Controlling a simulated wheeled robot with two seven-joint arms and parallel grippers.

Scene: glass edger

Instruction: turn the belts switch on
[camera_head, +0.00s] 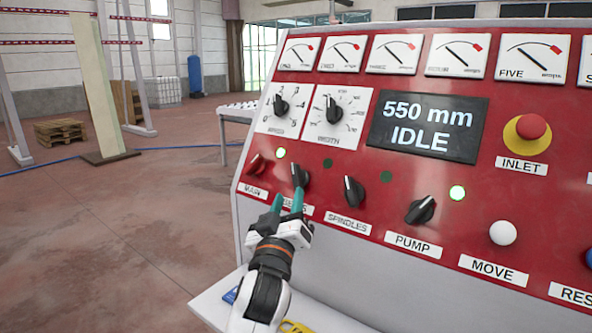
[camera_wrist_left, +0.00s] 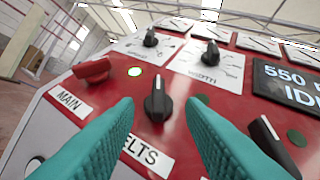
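The belts switch (camera_head: 300,175) is a black rotary knob on the red panel, above a label partly covered by my gripper. In the left wrist view the knob (camera_wrist_left: 158,103) stands with its pointer roughly upright, above the label ending in "ELTS". The small lamp (camera_head: 327,163) to its upper right is dark. My left gripper (camera_head: 288,201) is open and empty, just in front of and below the knob. In the wrist view its two teal fingers lie to either side of the knob, with no contact visible. My right gripper is out of view.
The red main switch (camera_head: 256,163) is close on the left, with a lit lamp (camera_head: 280,153). The spindles knob (camera_head: 353,191) and pump knob (camera_head: 420,210) are to the right. The display (camera_head: 428,127) reads 550 mm IDLE. A red inlet button (camera_head: 531,127) sits further right.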

